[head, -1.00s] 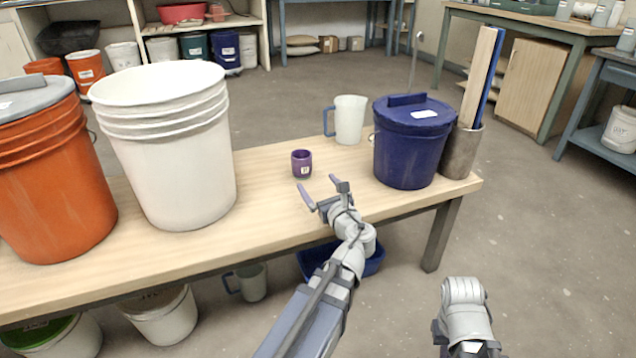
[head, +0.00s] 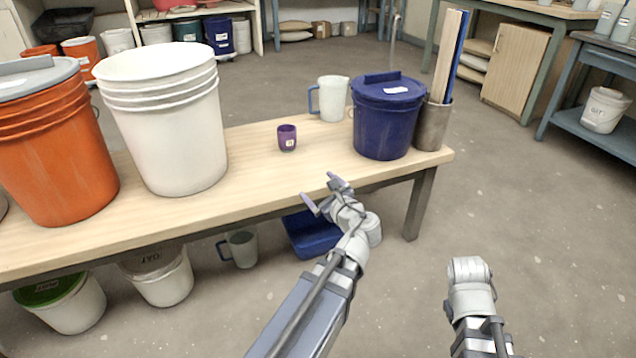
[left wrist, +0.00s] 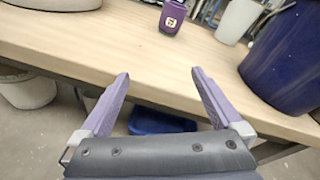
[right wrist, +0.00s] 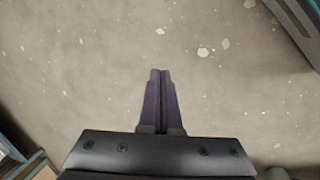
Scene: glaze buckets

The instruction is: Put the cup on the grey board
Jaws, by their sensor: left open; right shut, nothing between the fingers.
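A small purple cup (head: 287,138) with a pale label stands upright on the wooden table (head: 260,170), right of the white bucket. It also shows at the top of the left wrist view (left wrist: 172,17). My left gripper (head: 319,188) is open and empty at the table's front edge, nearer to me and right of the cup, clear of it. In the left wrist view its fingers (left wrist: 160,73) are spread with nothing between them. My right gripper (right wrist: 160,75) is shut and empty above bare floor. I cannot make out a grey board in these views.
A big white bucket (head: 165,130) and an orange bucket (head: 50,155) stand left on the table. A blue lidded bucket (head: 386,125), a pale jug (head: 332,100) and a metal cylinder (head: 432,128) holding upright boards stand right. Tabletop before the cup is clear.

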